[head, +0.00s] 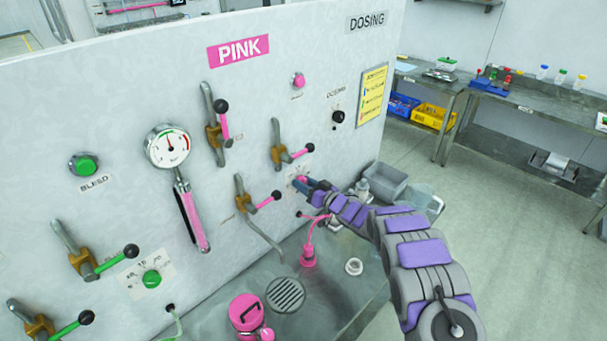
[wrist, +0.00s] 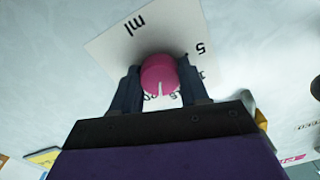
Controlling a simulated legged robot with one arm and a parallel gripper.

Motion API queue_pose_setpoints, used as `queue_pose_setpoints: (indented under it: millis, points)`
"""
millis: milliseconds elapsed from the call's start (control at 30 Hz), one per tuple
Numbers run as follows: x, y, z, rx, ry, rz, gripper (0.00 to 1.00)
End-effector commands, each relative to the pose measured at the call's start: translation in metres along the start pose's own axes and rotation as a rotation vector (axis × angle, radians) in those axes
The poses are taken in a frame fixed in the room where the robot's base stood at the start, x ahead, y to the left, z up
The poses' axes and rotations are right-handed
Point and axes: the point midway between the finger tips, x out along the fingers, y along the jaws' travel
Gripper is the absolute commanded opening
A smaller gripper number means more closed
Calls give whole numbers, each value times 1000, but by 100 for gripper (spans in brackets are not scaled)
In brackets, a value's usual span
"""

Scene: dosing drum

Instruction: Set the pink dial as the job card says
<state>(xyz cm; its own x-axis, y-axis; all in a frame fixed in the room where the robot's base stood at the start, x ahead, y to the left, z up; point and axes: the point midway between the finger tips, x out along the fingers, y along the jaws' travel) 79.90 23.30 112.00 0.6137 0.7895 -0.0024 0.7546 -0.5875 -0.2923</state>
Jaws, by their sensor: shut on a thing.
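The pink dial (wrist: 160,76) sits on a white scale plate (wrist: 122,40) on the panel. In the wrist view my gripper (wrist: 160,84) has one finger on each side of the dial and is shut on it. The dial's white mark points toward the bottom of the wrist view, toward partly hidden figures. The plate shows "ml" and a "5"; other numbers are covered by the fingers. In the head view my gripper (head: 308,187) reaches the dial (head: 300,179) low on the panel's right part. The job card is likely the yellow card (head: 373,93), too small to read.
Pink-handled levers (head: 266,201) and a gauge (head: 168,147) are on the panel (head: 130,90). A green dial (head: 152,279) is lower left. Below stand a pink container (head: 246,312), a drain (head: 285,294) and a small white cup (head: 354,266). Benches (head: 530,114) stand behind right; the floor is clear.

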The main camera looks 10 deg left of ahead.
Motion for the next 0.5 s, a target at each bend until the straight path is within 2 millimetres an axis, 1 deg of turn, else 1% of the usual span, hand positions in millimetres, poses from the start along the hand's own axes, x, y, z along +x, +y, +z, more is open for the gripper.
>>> queue_pose_setpoints:
  millis: [33, 300, 500]
  points:
    - [-1, 0, -5, 33, 1, 3, 14]
    - [-1, 2, -2, 201, 0, 4, 14]
    - [-1, 3, 0, 287, 0, 5, 14]
